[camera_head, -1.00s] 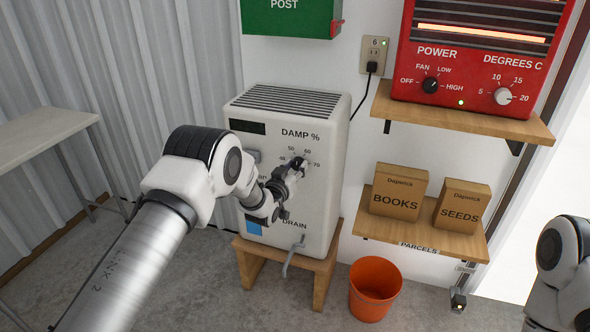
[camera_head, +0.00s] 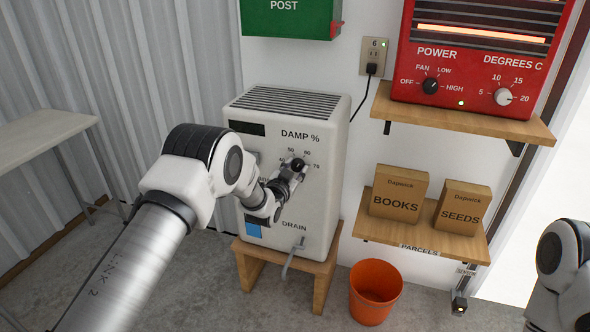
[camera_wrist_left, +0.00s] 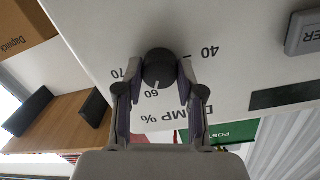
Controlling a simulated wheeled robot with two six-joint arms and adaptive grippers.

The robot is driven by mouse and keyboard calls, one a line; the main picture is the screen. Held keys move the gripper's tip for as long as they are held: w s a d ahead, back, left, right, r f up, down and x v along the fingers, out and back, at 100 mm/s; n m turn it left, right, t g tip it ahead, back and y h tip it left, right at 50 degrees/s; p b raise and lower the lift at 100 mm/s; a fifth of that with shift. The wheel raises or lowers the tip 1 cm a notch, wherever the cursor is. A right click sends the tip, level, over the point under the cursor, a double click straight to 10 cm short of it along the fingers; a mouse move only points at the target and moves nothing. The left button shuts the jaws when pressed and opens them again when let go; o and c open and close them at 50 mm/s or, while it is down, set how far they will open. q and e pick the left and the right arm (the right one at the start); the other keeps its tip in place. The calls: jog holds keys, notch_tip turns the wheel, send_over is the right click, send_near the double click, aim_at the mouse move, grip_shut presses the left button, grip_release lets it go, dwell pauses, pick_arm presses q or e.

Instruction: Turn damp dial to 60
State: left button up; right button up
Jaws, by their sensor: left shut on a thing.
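The damp dial is a dark round knob (camera_head: 298,164) on the front of the white dehumidifier (camera_head: 325,130), below the "DAMP %" lettering. My left gripper (camera_head: 295,170) is at the knob. In the left wrist view its two fingers (camera_wrist_left: 160,80) are shut on either side of the dark knob (camera_wrist_left: 159,66). A short white mark on the knob points towards the "60" label. "70" and "40" also show there; "50" is hidden in that view, but shows in the head view. My right arm shows at the lower right edge; its gripper is out of view.
An orange bucket (camera_head: 375,290) stands on the floor right of the dehumidifier's wooden stand (camera_head: 246,262). Shelves to the right hold a red heater (camera_head: 480,50) and boxes marked BOOKS (camera_head: 398,190) and SEEDS (camera_head: 462,205). A table (camera_head: 40,138) is at left.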

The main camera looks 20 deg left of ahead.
pick_arm(q)
jog(key=o, duration=1.1)
jog(key=shift+o, duration=0.2)
jog(key=s, duration=1.2)
jog(key=shift+a+r, duration=0.35)
jog(key=shift+a, duration=0.1)
